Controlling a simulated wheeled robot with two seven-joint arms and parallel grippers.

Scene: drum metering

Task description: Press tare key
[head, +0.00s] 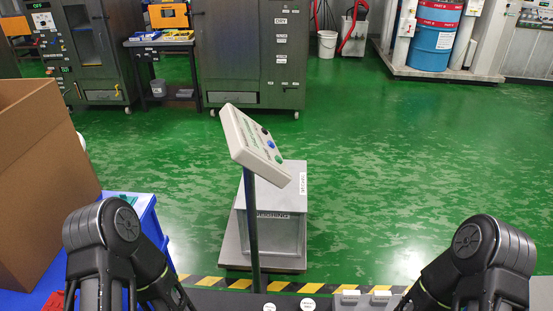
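A tilted cream control panel (254,145) stands on a thin grey post (252,230) near the middle of the head view. Its face carries a black, a blue and a green round key along its right side; the blue key (271,145) is in the middle. I cannot read which key is tare. A grey weighing box (285,212) sits on a platform behind the post. My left arm shows at the lower left and my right arm at the lower right, both well apart from the panel. Neither gripper's fingertips can be seen.
A cardboard box (40,170) and a blue container (150,218) stand at the left. Dark cabinets (253,55) and a small bench (160,43) line the back. A blue drum (433,40) stands at the back right. The green floor right of the panel is clear.

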